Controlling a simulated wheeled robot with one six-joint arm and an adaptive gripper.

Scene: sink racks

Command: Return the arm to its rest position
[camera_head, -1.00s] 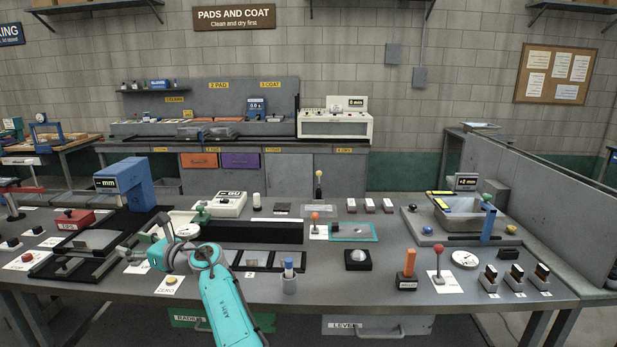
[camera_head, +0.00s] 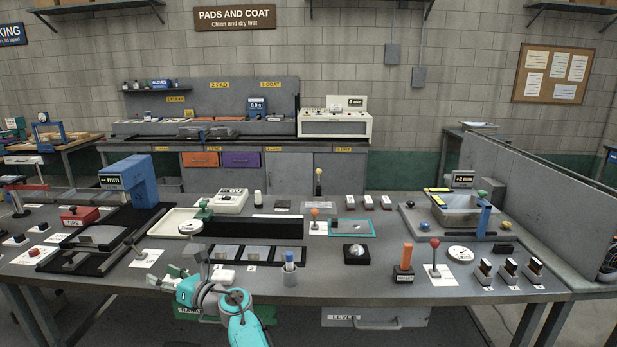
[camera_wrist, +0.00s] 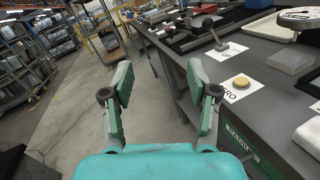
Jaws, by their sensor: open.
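My gripper (camera_head: 182,272) shows in the head view at the bench's front edge, left of the middle, on my teal arm (camera_head: 243,325). In the wrist view my gripper (camera_wrist: 160,95) has its two fingers spread apart with nothing between them. The fingers are over the floor, beside the front edge of the bench. The wrist view looks along that edge.
The grey bench (camera_head: 330,270) carries several gauges, blocks and trays. A yellow button (camera_wrist: 241,82) on a ZERO card and a green drawer (camera_wrist: 235,135) are close right of my gripper. The floor (camera_wrist: 110,80) is open; shelving (camera_wrist: 30,70) stands left.

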